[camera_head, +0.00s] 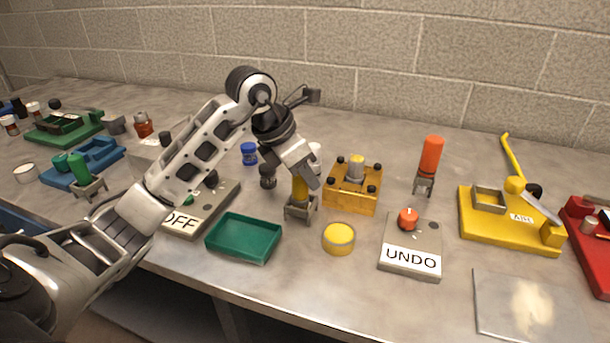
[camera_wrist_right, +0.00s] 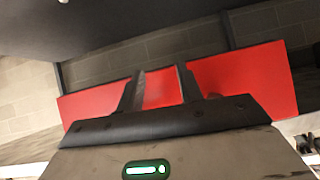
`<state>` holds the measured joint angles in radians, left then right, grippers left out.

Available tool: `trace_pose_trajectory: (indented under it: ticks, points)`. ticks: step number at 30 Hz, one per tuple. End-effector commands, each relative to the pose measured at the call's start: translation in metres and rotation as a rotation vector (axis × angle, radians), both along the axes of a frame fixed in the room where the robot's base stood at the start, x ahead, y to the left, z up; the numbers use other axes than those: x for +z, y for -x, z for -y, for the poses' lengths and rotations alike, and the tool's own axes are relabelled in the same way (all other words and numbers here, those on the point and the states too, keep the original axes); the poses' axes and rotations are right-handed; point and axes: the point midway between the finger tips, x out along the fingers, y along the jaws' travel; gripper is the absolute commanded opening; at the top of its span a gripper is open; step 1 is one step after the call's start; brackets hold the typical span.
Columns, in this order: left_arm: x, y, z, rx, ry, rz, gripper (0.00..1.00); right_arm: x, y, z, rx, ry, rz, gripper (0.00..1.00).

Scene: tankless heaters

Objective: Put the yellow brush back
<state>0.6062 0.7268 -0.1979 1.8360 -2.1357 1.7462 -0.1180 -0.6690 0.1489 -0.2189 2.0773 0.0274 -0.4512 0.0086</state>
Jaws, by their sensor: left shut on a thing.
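The yellow brush (camera_head: 299,190) is upright at the centre of the head view. My left gripper (camera_head: 301,176) reaches down from above and is shut on it, hiding its upper part. The brush's lower end is at a small grey holder (camera_head: 300,211); I cannot tell whether it is fully seated. My right gripper (camera_wrist_right: 160,84) shows only in the right wrist view, with its fingers apart and nothing between them. A red surface (camera_wrist_right: 245,82) lies behind those fingers.
A green tray (camera_head: 243,239), a yellow round lid (camera_head: 339,238) and a yellow block (camera_head: 352,190) surround the holder closely. An orange handle (camera_head: 431,156) stands in a similar holder. The UNDO box (camera_head: 411,246) is to the right. Bare table lies in front of the yellow lid.

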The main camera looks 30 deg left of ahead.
Motion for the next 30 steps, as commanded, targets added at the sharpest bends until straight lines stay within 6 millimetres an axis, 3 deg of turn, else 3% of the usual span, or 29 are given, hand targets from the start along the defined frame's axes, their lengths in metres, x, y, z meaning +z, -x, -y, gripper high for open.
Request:
trace_pose_trajectory:
  ticks: [4,14,15,17,25,30]
  points:
    - [-0.012,0.000,0.000,0.000,0.002,0.003,0.04,0.003,-0.001,0.000,0.001,0.004,0.002,0.36]
    - [-0.016,0.000,0.000,0.000,0.000,0.004,0.04,-0.001,-0.001,0.001,0.001,0.005,0.003,0.36]
    - [-0.017,0.000,0.000,0.000,0.000,0.004,0.30,-0.001,-0.001,0.000,0.001,0.003,0.003,0.36]
    - [-0.015,0.000,0.000,0.000,0.000,0.004,0.46,0.000,-0.001,0.000,0.001,0.003,0.003,0.36]
    - [-0.015,0.000,0.000,0.000,0.000,0.003,0.49,0.002,-0.002,0.000,0.001,0.002,0.006,0.36]
    - [-0.004,0.003,-0.003,0.000,-0.001,0.007,0.49,0.003,-0.002,0.001,0.002,0.005,0.005,0.36]
